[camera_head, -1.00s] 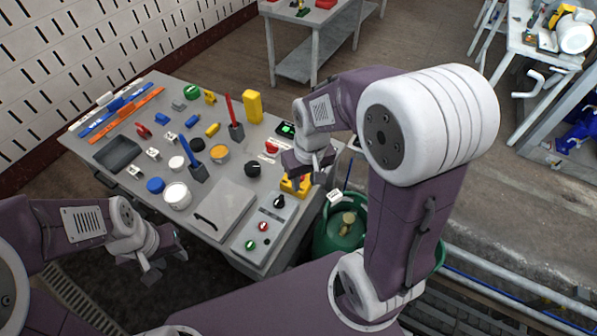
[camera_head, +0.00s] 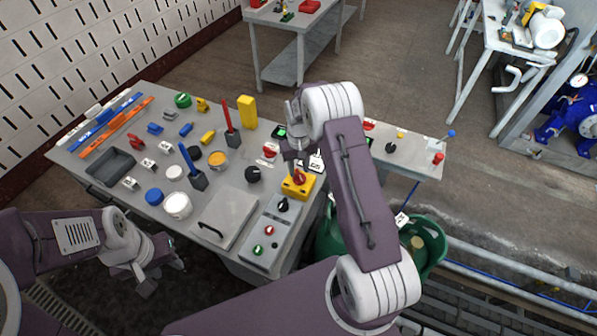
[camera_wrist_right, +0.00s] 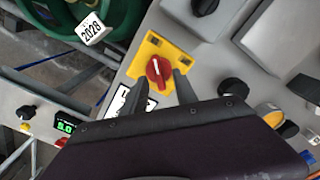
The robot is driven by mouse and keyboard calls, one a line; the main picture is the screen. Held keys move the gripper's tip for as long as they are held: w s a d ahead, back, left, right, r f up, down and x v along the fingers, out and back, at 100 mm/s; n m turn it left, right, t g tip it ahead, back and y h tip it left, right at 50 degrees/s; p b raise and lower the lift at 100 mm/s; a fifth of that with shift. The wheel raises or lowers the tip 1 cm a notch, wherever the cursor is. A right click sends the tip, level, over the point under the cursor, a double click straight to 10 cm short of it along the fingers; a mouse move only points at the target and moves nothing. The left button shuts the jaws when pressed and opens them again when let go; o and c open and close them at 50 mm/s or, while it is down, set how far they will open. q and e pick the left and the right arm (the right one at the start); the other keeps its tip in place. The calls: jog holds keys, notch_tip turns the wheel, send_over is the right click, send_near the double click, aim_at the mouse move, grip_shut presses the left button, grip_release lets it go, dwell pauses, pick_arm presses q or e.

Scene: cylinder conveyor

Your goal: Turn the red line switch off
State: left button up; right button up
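The red switch is a red rotary knob on a yellow box (camera_head: 299,178), at the right front part of the workbench. In the right wrist view its red knob (camera_wrist_right: 158,73), with a white mark, lies between and just beyond my fingertips. My right gripper (camera_head: 295,160) points down just behind the switch in the head view. Its two fingers stand apart in the right wrist view (camera_wrist_right: 161,82) and hold nothing. I cannot tell whether they touch the knob. My left gripper (camera_head: 163,277) hangs in front of the workbench, away from the switch; its finger gap is unclear.
A grey control panel (camera_head: 266,232) with a black knob and red and green buttons sits beside the switch. A grey handled plate (camera_head: 225,216), black knob (camera_head: 253,174) and small green display (camera_head: 279,131) are near.

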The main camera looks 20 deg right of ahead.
aim_at(299, 177)
jog(key=shift+d+f, duration=0.1)
jog(key=shift+f, duration=1.3)
jog(key=shift+c, duration=0.9)
grip_shut()
